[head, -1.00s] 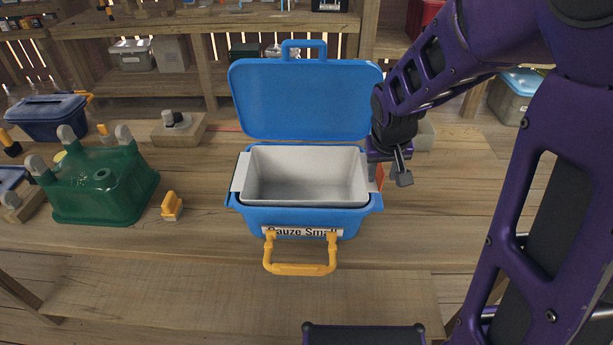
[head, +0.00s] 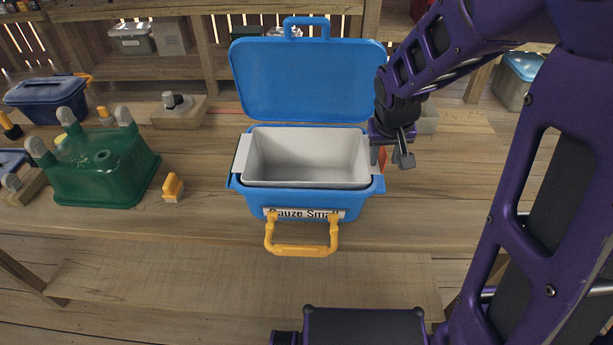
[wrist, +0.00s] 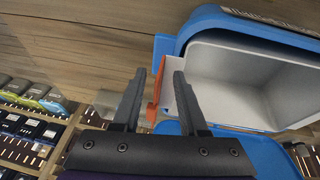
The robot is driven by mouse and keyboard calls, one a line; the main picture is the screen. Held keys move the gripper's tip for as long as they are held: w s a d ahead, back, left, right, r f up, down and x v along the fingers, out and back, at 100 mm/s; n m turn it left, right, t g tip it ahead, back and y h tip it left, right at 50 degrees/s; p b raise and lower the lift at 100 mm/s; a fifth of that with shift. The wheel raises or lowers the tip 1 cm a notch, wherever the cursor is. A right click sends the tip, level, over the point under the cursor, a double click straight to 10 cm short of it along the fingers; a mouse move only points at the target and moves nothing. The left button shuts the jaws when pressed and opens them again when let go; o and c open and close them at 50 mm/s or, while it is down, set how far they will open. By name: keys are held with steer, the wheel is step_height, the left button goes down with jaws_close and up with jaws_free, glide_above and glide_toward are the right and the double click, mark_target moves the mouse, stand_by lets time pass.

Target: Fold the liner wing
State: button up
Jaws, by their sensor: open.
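A blue bin (head: 245,201) labelled "Gauze Small" stands on the bench with its blue lid (head: 305,80) raised at the back. A pale grey liner (head: 308,158) sits inside it. The liner's left wing (head: 241,154) juts out over the left rim. Its right wing is partly hidden by my gripper (head: 389,160); it shows in the wrist view (wrist: 169,98). An orange tab (head: 382,158) is at the right wing's outer side. In the wrist view my open gripper (wrist: 160,73) has the orange tab (wrist: 155,92) between its fingers; I cannot tell whether either finger touches.
A yellow handle (head: 301,249) hangs on the bin's front. An upturned green bin (head: 105,178), a small yellow piece (head: 173,188) and a dark blue bin (head: 47,105) lie to the left. The bench right of the bin is mostly clear.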

steer(key=shift+f+b, duration=0.7)
steer(key=shift+f, duration=0.1)
stand_by(0.5)
stand_by(0.5)
jaws_close()
steer(key=y+p, duration=0.1)
steer(key=p, duration=0.2)
steer(key=shift+d+r, duration=0.2)
steer(key=shift+d+f+y+p, duration=0.2)
steer(key=shift+y+p, duration=0.2)
steer(key=shift+p, duration=0.4)
steer(key=shift+o, duration=0.2)
jaws_free()
steer(key=shift+a, duration=0.1)
